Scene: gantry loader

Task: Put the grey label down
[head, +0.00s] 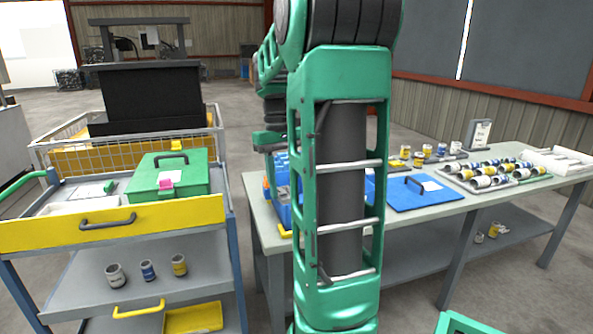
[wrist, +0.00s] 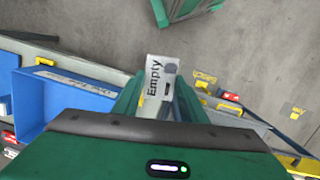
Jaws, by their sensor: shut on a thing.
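A small whitish label (wrist: 154,74) with the word "Empty" and a grey patch shows in the wrist view. It is between the green fingers of my gripper (wrist: 158,98), which is shut on it. The label stands out past the fingertips, over or near the bench edge, and its lower part is hidden by the gripper. In the head view my own arm covers much of the middle, and I cannot make out the label there.
In the head view, a workbench (head: 438,206) carries a blue lid (head: 414,196), several small pots and a sign (head: 479,135). A trolley (head: 52,255) at left holds a green box (head: 168,184). A blue bin (wrist: 38,98) is left of my gripper in the wrist view.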

